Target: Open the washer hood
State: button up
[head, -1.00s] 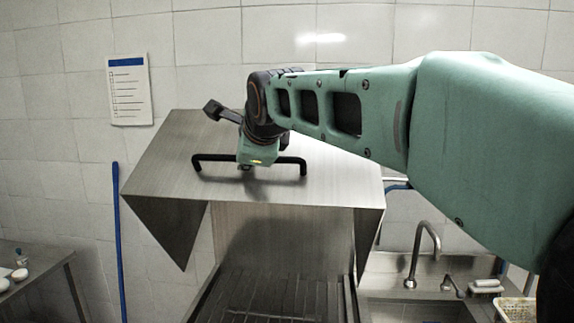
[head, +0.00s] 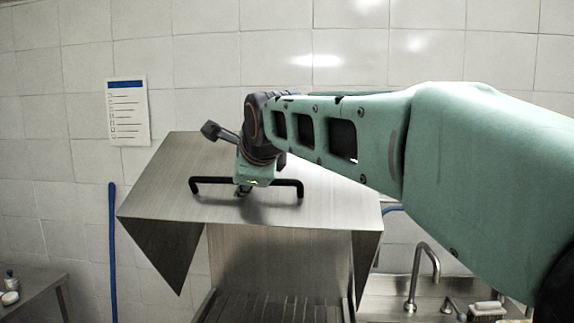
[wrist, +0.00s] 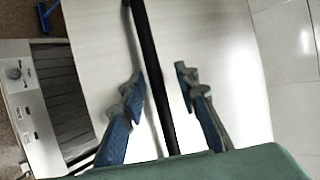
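The washer hood (head: 190,160) is a brushed-steel cover. It stands raised and tilted above the washer's rack bed (head: 275,306), with a gap open beneath its front edge. Its black bar handle (head: 285,181) runs across its sloping top face. My gripper (wrist: 158,76) is at the middle of the handle. In the wrist view, its two blue-padded fingers are spread on either side of the handle bar (wrist: 149,50), with a gap showing on both sides. In the head view my gripper's fingertips are mostly hidden behind its own body.
A sink with a tall faucet (head: 415,275) stands right of the washer. A side table (head: 40,284) is at the lower left, and a blue pole (head: 112,250) stands against the tiled wall. A paper sheet (head: 128,112) hangs on the wall.

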notch_tip(320, 180, up, 10)
jog(key=shift+s+d, duration=0.1)
jog(key=shift+s, duration=0.05)
jog(key=shift+w+f, duration=0.1)
jog(key=shift+w, duration=0.1)
jog(key=shift+s, duration=0.1)
